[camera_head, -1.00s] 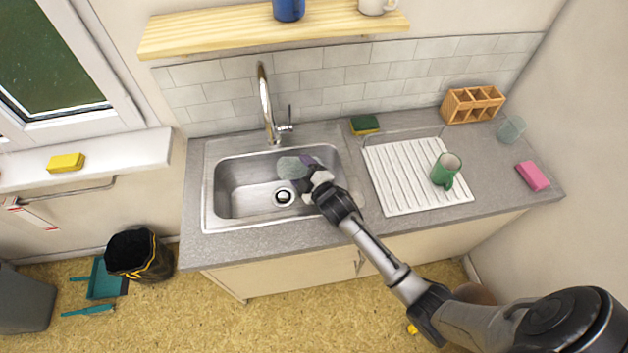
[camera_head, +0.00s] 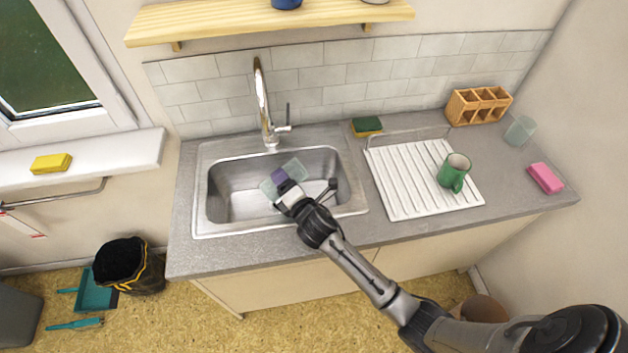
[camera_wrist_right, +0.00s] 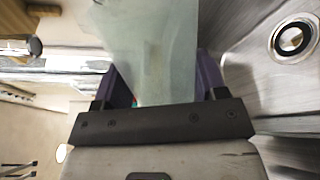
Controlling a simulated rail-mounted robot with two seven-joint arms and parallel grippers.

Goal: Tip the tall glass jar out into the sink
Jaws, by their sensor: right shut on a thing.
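The tall glass jar (camera_head: 296,167) is clear and pale green-grey, held over the sink basin. It looks tilted, lying slantwise across the fingers in the head view. My right gripper (camera_head: 281,177) is shut on it with purple fingertips. In the right wrist view the jar (camera_wrist_right: 155,45) sits between the two fingers of the gripper (camera_wrist_right: 163,82). I cannot tell which end is the mouth, and I see no contents in it. The steel sink (camera_head: 228,210) is below; its drain (camera_wrist_right: 293,39) shows in the right wrist view. My left gripper is out of view.
The tap (camera_head: 263,105) rises behind the basin. To the right are a white drainboard (camera_head: 405,190) with a green mug (camera_head: 454,171), a sponge (camera_head: 367,125), a wooden caddy (camera_head: 478,105), another glass (camera_head: 520,130) and a pink block (camera_head: 545,178). A shelf (camera_head: 200,24) is above.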

